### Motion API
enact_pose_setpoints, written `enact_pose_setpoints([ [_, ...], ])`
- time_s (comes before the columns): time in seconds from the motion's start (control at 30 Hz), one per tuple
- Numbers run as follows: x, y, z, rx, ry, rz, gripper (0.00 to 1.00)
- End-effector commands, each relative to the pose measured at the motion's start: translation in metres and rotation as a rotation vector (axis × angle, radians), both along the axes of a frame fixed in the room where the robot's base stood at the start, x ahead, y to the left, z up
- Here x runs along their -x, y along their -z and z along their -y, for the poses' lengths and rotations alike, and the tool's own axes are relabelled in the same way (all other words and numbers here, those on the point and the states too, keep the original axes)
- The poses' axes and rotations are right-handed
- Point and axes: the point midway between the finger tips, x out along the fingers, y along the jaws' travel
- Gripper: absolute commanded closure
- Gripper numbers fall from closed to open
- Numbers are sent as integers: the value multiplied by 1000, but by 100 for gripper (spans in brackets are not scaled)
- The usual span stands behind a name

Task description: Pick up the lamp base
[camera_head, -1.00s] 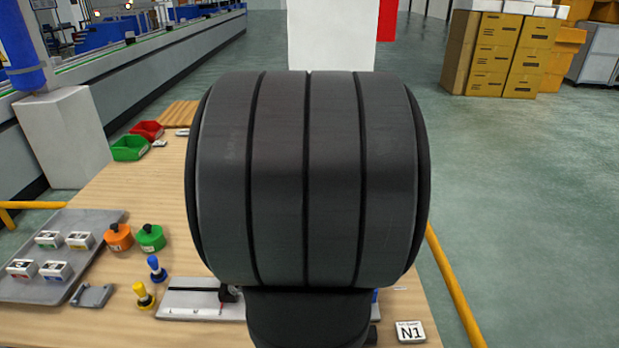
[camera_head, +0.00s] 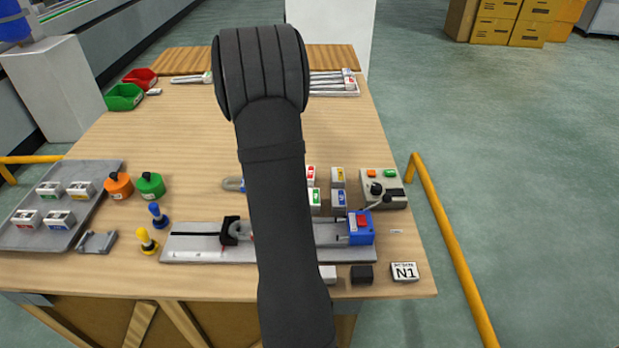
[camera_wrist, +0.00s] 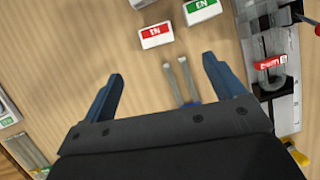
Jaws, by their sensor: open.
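No object is plainly marked as the lamp base, so I cannot tell which one it is. An orange round pot (camera_head: 118,185) and a green round pot (camera_head: 150,185), each with a dark top, stand at the left of the table. My gripper (camera_wrist: 163,68) is open and points at the tabletop in the wrist view. Its fingers are apart. A two-pronged metal tool (camera_wrist: 180,82) with a blue end shows between them, partly hidden by the gripper body. I cannot tell its height relative to the fingers. In the head view my arm hides the gripper.
A grey tray (camera_head: 27,242) with several labelled blocks lies at the left. Yellow (camera_head: 146,240) and blue (camera_head: 158,216) knobbed tools stand near a long grey fixture (camera_head: 195,253). A button box (camera_head: 391,202) is at the right. The middle back of the table is largely clear.

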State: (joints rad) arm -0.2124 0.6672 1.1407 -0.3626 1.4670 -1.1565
Motion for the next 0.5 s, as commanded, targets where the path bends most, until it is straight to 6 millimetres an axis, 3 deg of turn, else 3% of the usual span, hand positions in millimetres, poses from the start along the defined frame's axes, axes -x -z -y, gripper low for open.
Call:
enact_pose_setpoints([
  [0.17, -6, 6, 1, 13, -37, -17, 13],
  [0.5, -2, 72, 28, 11, -34, -18, 13],
])
